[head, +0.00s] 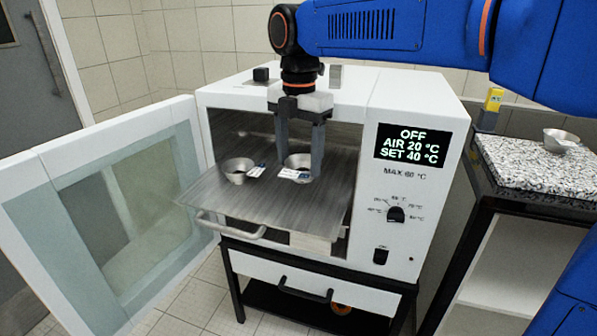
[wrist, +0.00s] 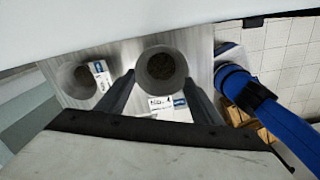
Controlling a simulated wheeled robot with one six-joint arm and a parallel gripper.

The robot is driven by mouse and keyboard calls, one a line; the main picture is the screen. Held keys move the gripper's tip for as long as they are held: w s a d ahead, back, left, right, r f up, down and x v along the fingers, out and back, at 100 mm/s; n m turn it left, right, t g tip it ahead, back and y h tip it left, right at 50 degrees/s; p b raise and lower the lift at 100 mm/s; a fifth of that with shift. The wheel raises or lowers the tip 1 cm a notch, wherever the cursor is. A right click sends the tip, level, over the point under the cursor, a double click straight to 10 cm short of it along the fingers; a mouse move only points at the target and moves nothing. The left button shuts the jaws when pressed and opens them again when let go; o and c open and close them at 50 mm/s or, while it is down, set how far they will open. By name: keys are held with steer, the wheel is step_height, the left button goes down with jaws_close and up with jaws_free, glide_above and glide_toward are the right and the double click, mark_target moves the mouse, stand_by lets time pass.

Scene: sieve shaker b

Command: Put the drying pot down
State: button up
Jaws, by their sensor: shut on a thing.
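My gripper (head: 302,150) reaches down from above over the pulled-out metal shelf (head: 275,213) of the white oven. It is shut on a small metal drying pot (head: 297,161) with a paper label at its front. In the wrist view the held drying pot (wrist: 160,66) sits between the two fingers, with dark contents inside. Its base is at or very near the shelf; I cannot tell whether it touches. A second labelled metal pot (head: 237,170) stands on the shelf to the left, and it also shows in the wrist view (wrist: 76,74).
The oven door (head: 110,200) stands wide open at left. The oven display (head: 412,146) reads OFF, AIR 20 °C, SET 40 °C. At right, a speckled slab (head: 535,168) bears another metal bowl (head: 560,140). The shelf's front part is bare.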

mark_target(299, 172)
steer(key=shift+f, duration=1.85)
steer(key=shift+f, duration=0.15)
steer(key=o, duration=1.4)
steer(key=shift+c, duration=0.2)
step_height(299, 172, up, 12)
steer(key=s+d+f+m+t, duration=0.2)
steer(key=s+d+f+m, duration=0.5)
steer(key=d+m, duration=0.35)
steer(key=s+d+f+m+t, duration=0.1)
steer(key=s+d+f+m, duration=0.5)
steer(key=d+f+m, duration=0.45)
steer(key=s+d+f+m+t, duration=0.1)
steer(key=s+d+f+m, duration=0.5)
steer(key=s+f+m, duration=0.1)
steer(key=shift+s+d+f+t, duration=0.2)
steer(key=shift+s+d+t, duration=0.05)
steer(key=shift+d+t, duration=0.15)
